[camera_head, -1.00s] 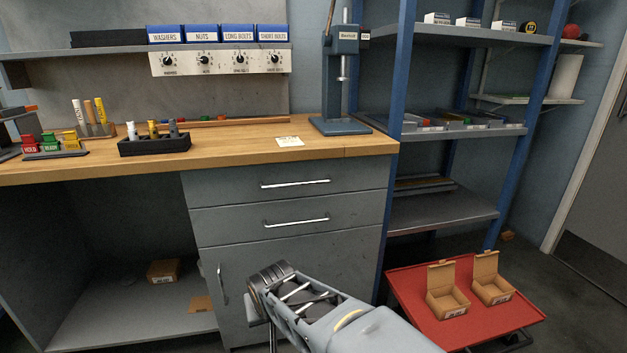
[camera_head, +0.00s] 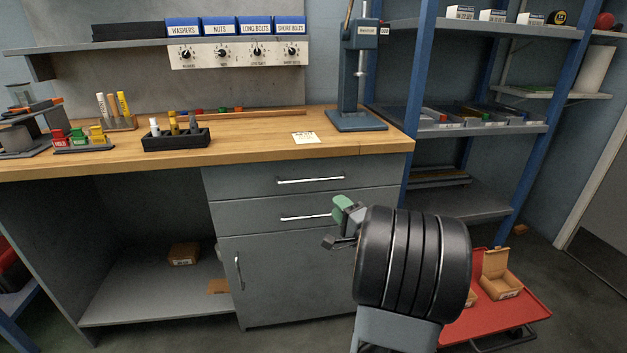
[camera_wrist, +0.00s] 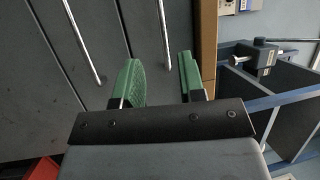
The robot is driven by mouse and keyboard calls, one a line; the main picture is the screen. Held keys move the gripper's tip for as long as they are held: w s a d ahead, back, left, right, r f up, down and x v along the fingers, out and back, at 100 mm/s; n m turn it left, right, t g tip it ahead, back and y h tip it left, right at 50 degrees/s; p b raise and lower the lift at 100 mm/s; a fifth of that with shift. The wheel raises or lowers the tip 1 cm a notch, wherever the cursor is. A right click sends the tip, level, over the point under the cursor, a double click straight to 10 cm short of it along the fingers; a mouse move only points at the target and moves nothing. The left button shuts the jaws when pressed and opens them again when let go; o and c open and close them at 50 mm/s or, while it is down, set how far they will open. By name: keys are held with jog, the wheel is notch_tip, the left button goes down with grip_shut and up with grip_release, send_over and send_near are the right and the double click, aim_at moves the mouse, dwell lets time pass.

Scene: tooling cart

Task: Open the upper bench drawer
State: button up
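The upper bench drawer (camera_head: 240,181) is shut, a grey front just under the wooden bench top. Its silver bar handle (camera_head: 310,180) is unobstructed in the head view. In the wrist view, which is turned sideways, this handle (camera_wrist: 166,45) stands upright ahead of the gap between the fingers. My gripper (camera_head: 336,226) is open and empty. In the head view its fingertips appear at the right end of the lower drawer's handle (camera_head: 303,216). In the wrist view both green fingers (camera_wrist: 161,68) are apart, touching no handle.
The wooden bench top (camera_head: 260,150) overhangs the drawers and carries a marker holder (camera_head: 176,140) and a drill press (camera_head: 357,120). A blue-framed shelf rack (camera_head: 416,90) stands right of the bench. A red cart (camera_head: 520,303) with cardboard boxes is at lower right.

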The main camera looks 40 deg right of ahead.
aim_at(315, 181)
jog(key=w+b, duration=0.1)
jog(key=w, duration=0.3)
jog(key=w+r+b, duration=0.1)
jog(key=w, duration=0.3)
jog(key=w+r+b, duration=0.1)
jog(key=w, duration=0.4)
jog(key=shift+d+r, duration=0.2)
jog(key=shift+d, duration=0.1)
grip_shut()
